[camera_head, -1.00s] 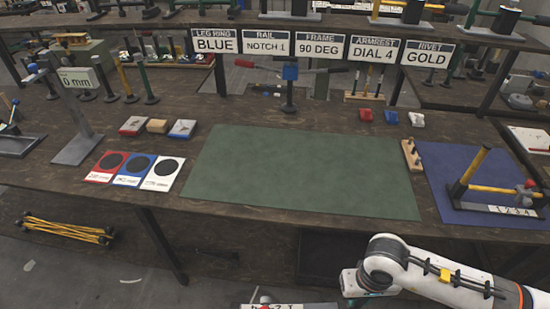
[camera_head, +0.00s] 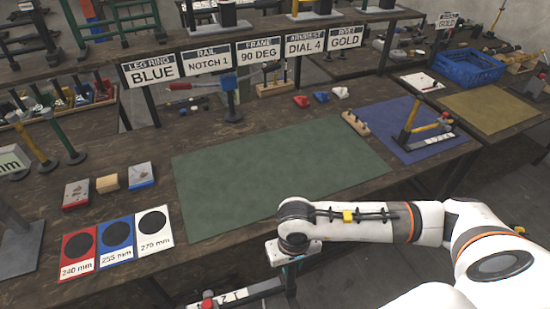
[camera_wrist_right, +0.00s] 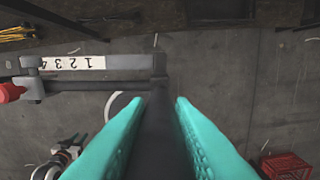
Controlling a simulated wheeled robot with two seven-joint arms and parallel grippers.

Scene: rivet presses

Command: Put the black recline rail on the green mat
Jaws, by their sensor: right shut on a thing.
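The black recline rail (camera_wrist_right: 110,85) has a white 1-2-3-4 label strip and a red knob at its left end in the right wrist view. My right gripper (camera_wrist_right: 160,105) is shut on its dark bar, which runs between the teal fingers. In the head view the rail (camera_head: 245,292) shows at the bottom, partly cut off, in front of the table's near edge and off the mat. My left gripper is not in view.
Three colored cards (camera_head: 117,240) lie left of the mat, with small blocks behind them. A wooden peg block (camera_head: 355,123) stands at its right, beside a blue mat (camera_head: 385,112) bearing a yellow-handled assembly. Sign boards (camera_head: 258,53) stand behind. Floor shows below the rail in the wrist view.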

